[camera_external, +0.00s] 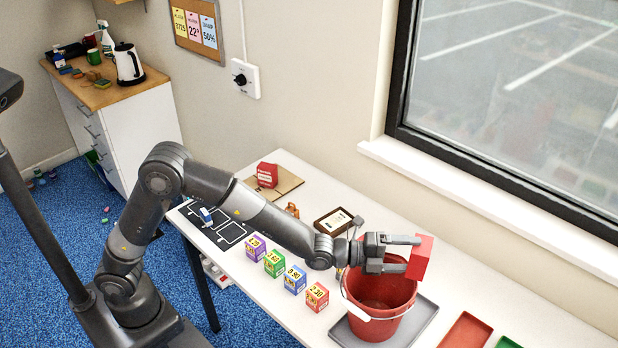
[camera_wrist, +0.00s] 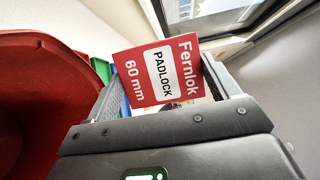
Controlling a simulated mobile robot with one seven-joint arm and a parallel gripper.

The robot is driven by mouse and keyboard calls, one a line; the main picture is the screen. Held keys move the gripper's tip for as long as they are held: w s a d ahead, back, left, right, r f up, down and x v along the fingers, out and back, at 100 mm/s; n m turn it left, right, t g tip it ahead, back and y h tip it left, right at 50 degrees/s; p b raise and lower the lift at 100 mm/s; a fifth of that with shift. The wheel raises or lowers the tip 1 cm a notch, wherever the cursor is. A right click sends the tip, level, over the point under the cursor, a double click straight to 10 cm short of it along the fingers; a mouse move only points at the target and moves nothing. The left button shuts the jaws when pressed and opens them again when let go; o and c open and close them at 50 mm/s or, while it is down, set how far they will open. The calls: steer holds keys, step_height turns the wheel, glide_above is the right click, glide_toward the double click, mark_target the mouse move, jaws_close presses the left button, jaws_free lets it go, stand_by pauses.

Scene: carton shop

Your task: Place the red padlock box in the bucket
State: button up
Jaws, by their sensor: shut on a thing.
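The red padlock box (camera_external: 420,257) is held in my gripper (camera_external: 408,254) above the right side of the bucket's opening. In the wrist view the box (camera_wrist: 158,72) reads "Fernlok PADLOCK 60 mm" and sits between the two fingers of my gripper (camera_wrist: 165,95). The red bucket (camera_external: 376,325) stands upright on a grey tray on the table. Its wall also fills the left of the wrist view (camera_wrist: 45,110). My gripper hides part of the bucket's rim. The part of the bucket's inside that shows looks empty.
The grey tray (camera_external: 421,320) lies under the bucket. A red tray (camera_external: 465,333) and a green tray (camera_external: 507,342) lie to its right. Several small numbered boxes, including a red one (camera_external: 316,297), stand left of the bucket. A framed card (camera_external: 337,219) lies behind. The window sill (camera_external: 480,196) runs along the wall.

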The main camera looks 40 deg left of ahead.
steer(key=shift+w+a+f, duration=0.1)
steer(key=shift+w+f, duration=0.15)
steer(key=shift+f, duration=0.9)
steer(key=shift+w+f, duration=0.2)
steer(key=shift+f, duration=0.95)
steer(key=o, duration=1.2)
steer(key=shift+c, duration=0.2)
steer(key=shift+a, duration=0.1)
step_height(320, 180, up, 7)
steer(key=s+a, duration=0.2)
steer(key=v, duration=1.1)
